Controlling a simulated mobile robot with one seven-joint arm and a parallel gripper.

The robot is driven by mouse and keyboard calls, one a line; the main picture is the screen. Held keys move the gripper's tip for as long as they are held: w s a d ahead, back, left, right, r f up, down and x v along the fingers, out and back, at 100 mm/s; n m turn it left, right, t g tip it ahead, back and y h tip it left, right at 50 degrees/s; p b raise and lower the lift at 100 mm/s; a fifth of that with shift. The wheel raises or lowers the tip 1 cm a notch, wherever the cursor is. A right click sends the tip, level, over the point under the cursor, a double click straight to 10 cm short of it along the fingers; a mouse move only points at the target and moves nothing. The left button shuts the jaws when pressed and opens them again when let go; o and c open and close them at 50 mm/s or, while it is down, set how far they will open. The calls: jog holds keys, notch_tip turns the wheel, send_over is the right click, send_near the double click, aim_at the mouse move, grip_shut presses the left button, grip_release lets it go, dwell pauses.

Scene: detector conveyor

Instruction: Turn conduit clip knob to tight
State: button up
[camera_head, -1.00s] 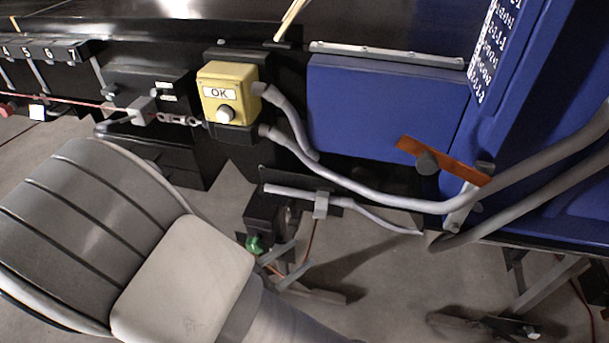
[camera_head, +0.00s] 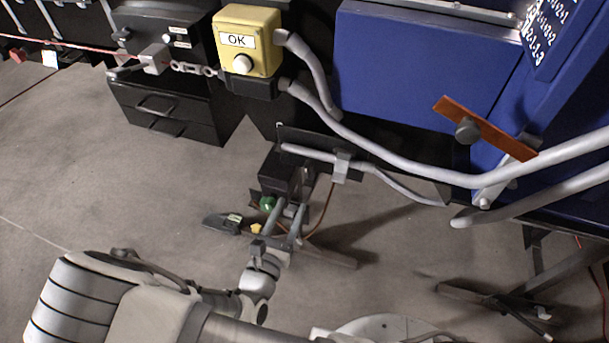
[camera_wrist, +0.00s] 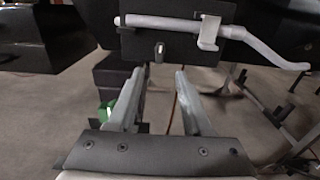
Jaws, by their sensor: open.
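A black plate (camera_head: 372,182) below the yellow box carries a pale conduit (camera_head: 305,153) held by a grey clip (camera_head: 342,168). In the wrist view the clip (camera_wrist: 209,33) is right of centre. The remaining distance is unclear. The head view shows my gripper (camera_head: 286,204) below the plate.
The yellow OK box (camera_head: 247,40) and blue panel (camera_head: 425,70) are above the plate. An orange bar (camera_head: 505,140) with a dark knob is to the right. Thick grey hoses (camera_head: 420,172) cross there. A green part (camera_head: 267,203) is near my gripper. Floor is open left.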

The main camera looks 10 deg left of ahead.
aim_at(306, 172)
jog(key=w, duration=0.7)
jog(key=w+d, duration=0.1)
jog(key=w, duration=0.2)
jog(key=shift+w+b, duration=0.4)
grip_shut()
